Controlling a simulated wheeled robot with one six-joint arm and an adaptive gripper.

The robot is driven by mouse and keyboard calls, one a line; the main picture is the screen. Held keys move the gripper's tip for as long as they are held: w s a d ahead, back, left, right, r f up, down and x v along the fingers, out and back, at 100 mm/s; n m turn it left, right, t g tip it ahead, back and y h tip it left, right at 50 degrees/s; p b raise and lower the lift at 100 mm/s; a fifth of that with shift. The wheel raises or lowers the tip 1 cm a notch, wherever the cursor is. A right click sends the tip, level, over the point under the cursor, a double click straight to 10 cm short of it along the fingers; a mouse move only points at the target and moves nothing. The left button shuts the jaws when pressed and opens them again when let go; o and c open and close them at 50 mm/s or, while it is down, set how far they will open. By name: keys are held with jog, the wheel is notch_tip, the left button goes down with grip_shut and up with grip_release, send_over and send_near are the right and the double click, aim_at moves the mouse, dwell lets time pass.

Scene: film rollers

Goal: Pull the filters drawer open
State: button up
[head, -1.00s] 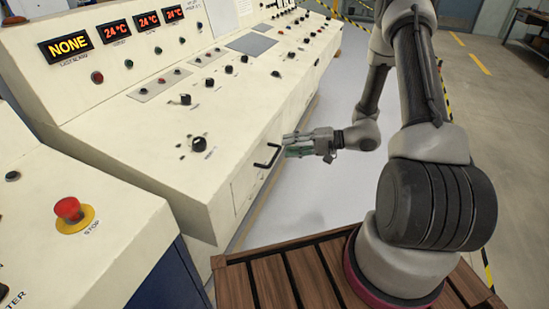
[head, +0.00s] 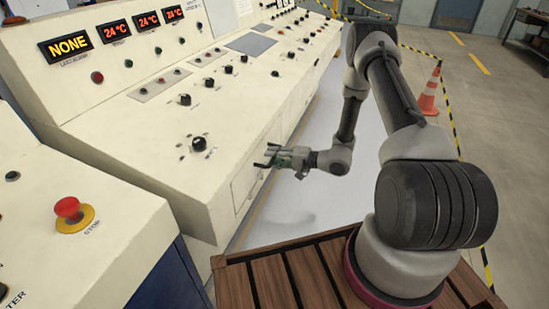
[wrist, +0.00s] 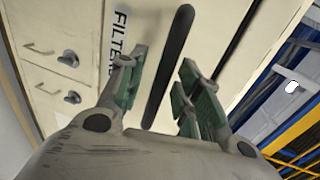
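The filters drawer front (head: 243,186) is a cream panel in the console's side, and it looks flush with the console. In the wrist view, its label (wrist: 119,38) reads "FILTE…", the end covered by a finger. The black bar handle (wrist: 171,62) runs at a slant between my two fingers. My gripper (wrist: 158,72) is open with green-padded fingers, one on each side of the handle, with gaps visible. In the head view my gripper (head: 267,161) is at the drawer front and largely hides the handle.
The cream console (head: 170,120) carries knobs and red displays. A red stop button (head: 68,208) is at left. In the wrist view, smaller panels with handles and knobs (wrist: 70,58) lie left. Clear floor lies right of the console; a cone (head: 429,95) stands farther back.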

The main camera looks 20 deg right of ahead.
jog(key=shift+c, duration=0.2)
grip_shut()
jog(key=f+v, duration=0.3)
jog(key=v, duration=1.1)
jog(key=d+f+v, duration=0.1)
jog(key=f+v, duration=0.1)
jog(key=v, duration=1.2)
jog(key=shift+s+f, duration=0.25)
jog(key=shift+f, duration=0.15)
jog(key=shift+o, duration=0.2)
grip_release()
